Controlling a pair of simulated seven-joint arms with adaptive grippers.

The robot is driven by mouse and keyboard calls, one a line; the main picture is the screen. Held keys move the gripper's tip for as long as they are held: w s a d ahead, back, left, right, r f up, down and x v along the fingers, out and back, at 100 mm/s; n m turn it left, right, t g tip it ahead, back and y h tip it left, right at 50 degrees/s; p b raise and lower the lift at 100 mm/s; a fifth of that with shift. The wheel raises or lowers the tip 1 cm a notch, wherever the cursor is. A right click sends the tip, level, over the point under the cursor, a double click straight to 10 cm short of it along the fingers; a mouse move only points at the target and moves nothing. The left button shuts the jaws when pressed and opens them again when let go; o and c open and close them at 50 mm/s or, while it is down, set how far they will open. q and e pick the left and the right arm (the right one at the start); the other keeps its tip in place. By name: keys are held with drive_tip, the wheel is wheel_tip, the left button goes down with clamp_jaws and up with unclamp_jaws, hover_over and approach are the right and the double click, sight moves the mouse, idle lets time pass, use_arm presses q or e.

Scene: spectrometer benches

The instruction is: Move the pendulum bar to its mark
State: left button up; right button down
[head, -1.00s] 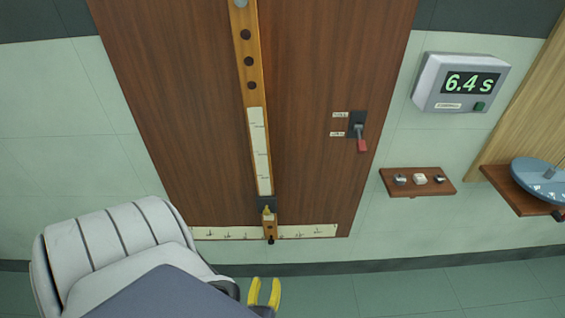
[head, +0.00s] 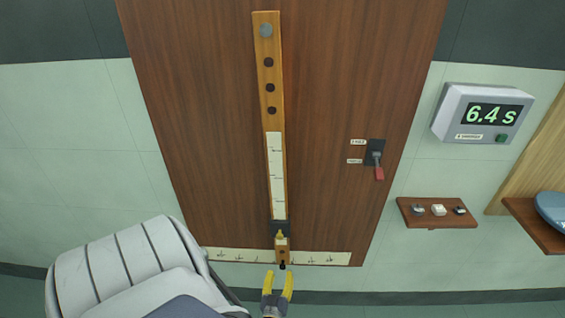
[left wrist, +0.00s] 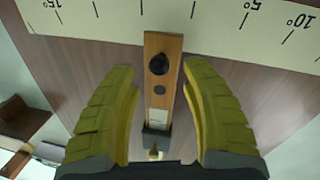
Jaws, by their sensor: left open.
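The pendulum bar (head: 276,123) is a long wooden bar hanging along a dark wood panel, with dark holes, a pale scale and a dark block low on it. A black knob (head: 283,266) sits at its lower end; it also shows in the left wrist view (left wrist: 159,64). The bar's lower end lies over a cream angle strip (head: 325,258), near its middle. My left gripper (head: 278,279) is open, its yellow fingers just below the knob in the head view. In the left wrist view, the bar appears between the fingers (left wrist: 159,80), with visible gaps on both sides. My right gripper is not in view.
A lever with a red handle (head: 379,173) is on the panel (head: 330,80), right of the bar. A timer (head: 484,113) reads 6.4 s. A small shelf (head: 437,221) holds small items. A blue object (head: 552,211) stands on a wooden ledge at the right edge.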

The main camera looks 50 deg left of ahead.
sight(282, 268)
use_arm(q)
drive_tip(key=shift+x, duration=2.2)
clamp_jaws()
